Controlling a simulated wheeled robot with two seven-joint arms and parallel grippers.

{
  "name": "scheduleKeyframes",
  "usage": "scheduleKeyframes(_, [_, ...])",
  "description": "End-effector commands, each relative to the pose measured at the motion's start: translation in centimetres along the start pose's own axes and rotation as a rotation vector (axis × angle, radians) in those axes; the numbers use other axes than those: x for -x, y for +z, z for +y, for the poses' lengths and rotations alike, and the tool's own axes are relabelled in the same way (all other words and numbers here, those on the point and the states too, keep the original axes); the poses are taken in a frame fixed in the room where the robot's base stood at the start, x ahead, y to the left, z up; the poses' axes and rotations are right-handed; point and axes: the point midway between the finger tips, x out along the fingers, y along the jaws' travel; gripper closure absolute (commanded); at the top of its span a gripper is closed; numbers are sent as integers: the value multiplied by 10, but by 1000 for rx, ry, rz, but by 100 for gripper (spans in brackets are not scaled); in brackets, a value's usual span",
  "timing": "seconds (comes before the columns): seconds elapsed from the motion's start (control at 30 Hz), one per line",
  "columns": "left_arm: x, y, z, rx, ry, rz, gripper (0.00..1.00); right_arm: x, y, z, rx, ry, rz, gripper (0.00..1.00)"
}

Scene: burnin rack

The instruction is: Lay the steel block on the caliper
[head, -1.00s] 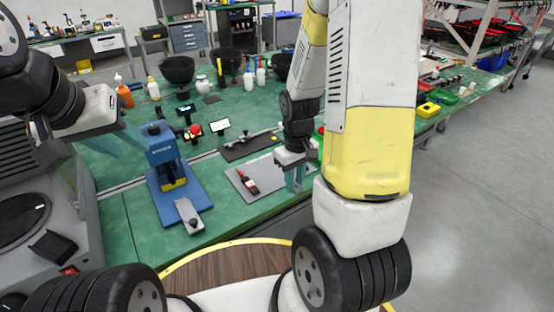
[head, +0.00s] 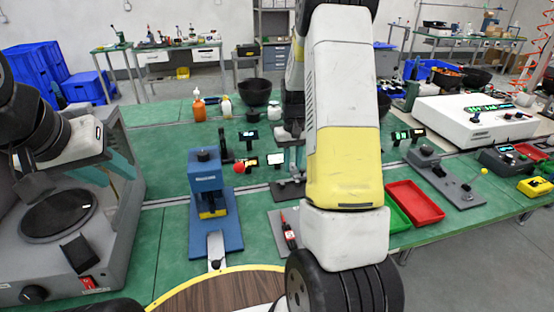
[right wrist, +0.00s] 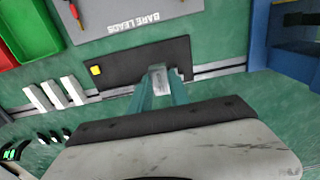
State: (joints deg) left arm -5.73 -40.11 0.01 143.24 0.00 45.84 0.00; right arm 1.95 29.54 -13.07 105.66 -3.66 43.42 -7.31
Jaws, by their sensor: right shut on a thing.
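My right gripper (head: 291,170) hangs over the dark pad (head: 288,193) on the green bench, fingers pointing down. In the right wrist view its teal fingers (right wrist: 160,88) are shut on a small grey steel block (right wrist: 158,79), near the edge of the same dark pad (right wrist: 125,62). A small yellow piece (right wrist: 95,70) lies on that pad. I cannot clearly make out the caliper; the arm and gripper hide part of the pad in the head view. My left gripper (head: 120,155) is empty, its fingers apart, at the left.
A blue press (head: 207,185) stands left of the pad. A grey mat (right wrist: 125,15) marked BARE LEADS lies beside the pad, with a red-and-black tool (head: 288,232). Red (head: 414,203) and green trays lie right. White bars (right wrist: 55,93) stand near the pad.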

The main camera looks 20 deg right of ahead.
Motion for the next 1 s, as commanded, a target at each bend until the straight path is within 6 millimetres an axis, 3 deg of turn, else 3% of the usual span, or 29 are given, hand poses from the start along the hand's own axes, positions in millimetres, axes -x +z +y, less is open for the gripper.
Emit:
scheduleKeyframes(0.43, [0,0,0,0,0,0,64,-5,0,0,0,0,0,100])
scheduleKeyframes(1.0, [0,0,0,0,0,0,64,-52,0,0,0,0,-1,100])
